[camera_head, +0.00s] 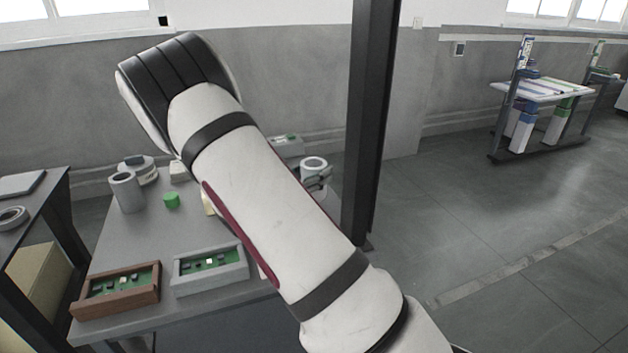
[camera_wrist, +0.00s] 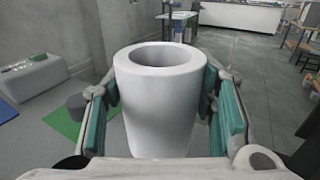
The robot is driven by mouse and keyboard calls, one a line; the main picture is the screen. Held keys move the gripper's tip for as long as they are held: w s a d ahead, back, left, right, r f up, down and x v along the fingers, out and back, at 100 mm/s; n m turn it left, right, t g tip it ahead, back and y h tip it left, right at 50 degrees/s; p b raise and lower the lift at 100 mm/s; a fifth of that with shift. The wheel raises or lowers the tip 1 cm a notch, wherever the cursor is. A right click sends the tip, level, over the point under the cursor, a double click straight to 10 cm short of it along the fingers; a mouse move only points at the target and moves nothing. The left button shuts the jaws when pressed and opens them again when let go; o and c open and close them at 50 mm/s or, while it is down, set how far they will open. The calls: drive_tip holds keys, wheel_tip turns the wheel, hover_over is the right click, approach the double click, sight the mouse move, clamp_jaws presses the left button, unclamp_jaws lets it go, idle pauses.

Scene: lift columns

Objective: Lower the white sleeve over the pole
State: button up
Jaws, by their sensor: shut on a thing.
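The white sleeve (camera_wrist: 158,115) is a hollow upright cylinder, open at the top, in the middle of the wrist view. My gripper (camera_wrist: 165,98) is shut on it, with a teal-padded finger on each side. In the head view, the sleeve (camera_head: 314,164) shows at the right of the grey table, partly behind my arm, with my gripper (camera_head: 319,180) at its side. I cannot make out the pole in either view. The sleeve's lower end and what lies under it are hidden.
The grey table (camera_head: 120,235) holds a grey hollow cylinder (camera_head: 126,192), a green block (camera_head: 171,200), a brown-framed tray (camera_head: 118,290) and a grey-framed tray (camera_head: 209,268). A dark upright column (camera_head: 370,120) stands just right of the sleeve. Open floor lies farther right.

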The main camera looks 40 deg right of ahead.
wheel_tip(320, 180, up, 10)
drive_tip(key=p, duration=0.3)
drive_tip(key=shift+r+p, duration=0.15)
drive_tip(key=shift+p, duration=0.2)
